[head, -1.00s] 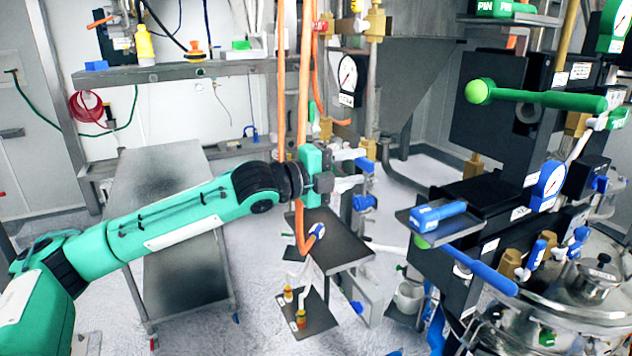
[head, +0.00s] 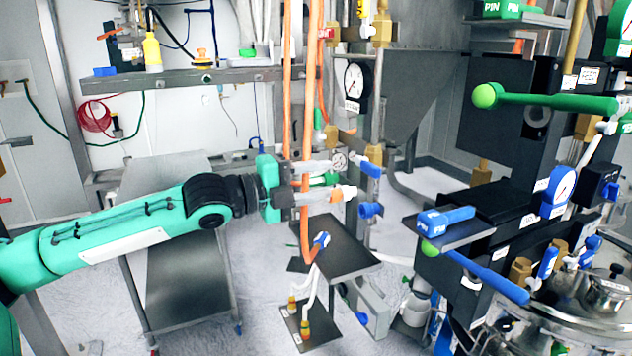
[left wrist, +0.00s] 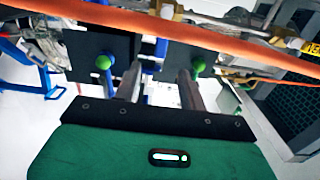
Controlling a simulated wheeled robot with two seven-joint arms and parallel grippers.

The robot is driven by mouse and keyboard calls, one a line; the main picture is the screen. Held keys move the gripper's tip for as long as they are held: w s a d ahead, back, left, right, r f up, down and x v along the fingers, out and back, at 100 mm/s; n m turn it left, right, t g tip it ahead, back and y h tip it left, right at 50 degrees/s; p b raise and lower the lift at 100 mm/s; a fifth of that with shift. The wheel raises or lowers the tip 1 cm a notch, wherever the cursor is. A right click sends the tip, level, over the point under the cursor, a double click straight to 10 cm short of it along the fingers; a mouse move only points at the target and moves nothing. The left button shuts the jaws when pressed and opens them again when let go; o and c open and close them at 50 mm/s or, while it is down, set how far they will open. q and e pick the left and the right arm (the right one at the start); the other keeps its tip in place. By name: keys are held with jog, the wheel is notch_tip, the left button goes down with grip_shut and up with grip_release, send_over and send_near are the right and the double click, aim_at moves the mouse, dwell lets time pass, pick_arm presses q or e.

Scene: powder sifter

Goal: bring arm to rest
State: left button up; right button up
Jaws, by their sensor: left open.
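My left arm comes in from the left in the head view, and its green and black gripper (head: 318,182) points to the right. Its two fingers are apart with nothing held. The gripper is close to the orange hoses (head: 305,100); whether it touches them I cannot tell. In the left wrist view the two fingers (left wrist: 160,80) also stand apart. An orange hose (left wrist: 200,38) crosses that view beyond the fingertips. My right gripper is not in view.
A pressure gauge (head: 355,80) and blue-handled valves (head: 371,170) stand close to the gripper. A small dark shelf (head: 340,262) is below it. A steel cart (head: 190,280) stands under my arm. Black equipment with a green lever (head: 550,100) and a blue lever (head: 490,275) is at right.

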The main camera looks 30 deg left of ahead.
pick_arm(q)
jog(key=s+d+f+n+g+y, duration=0.1)
jog(key=s+d+f+n, duration=0.3)
jog(key=f, duration=0.6)
jog(key=s+d+f+n+g+y, duration=0.1)
jog(key=d+f+n+g, duration=0.1)
jog(key=d+f, duration=0.55)
jog(key=s+d+f+n+g+y, duration=0.1)
jog(key=s+d+f+n, duration=0.2)
jog(key=f, duration=0.8)
jog(key=s+a+f+n+g+y, duration=0.4)
jog(key=s+f+n, duration=0.4)
jog(key=s, duration=0.4)
jog(key=s+a+f+n+g+y, duration=0.4)
jog(key=s+f+n, duration=0.3)
jog(key=s+f, duration=0.4)
notch_tip(320, 180, down, 30)
jog(key=a, duration=0.1)
jog(key=s+a+f, duration=0.2)
jog(key=s+f, duration=0.8)
jog(key=s+a+f+g, duration=0.1)
jog(key=s+f, duration=0.8)
jog(key=f, duration=0.1)
jog(key=shift+s+a+f+m, duration=0.15)
jog(key=shift+s+a+m, duration=0.15)
jog(key=shift+s+a, duration=0.1)
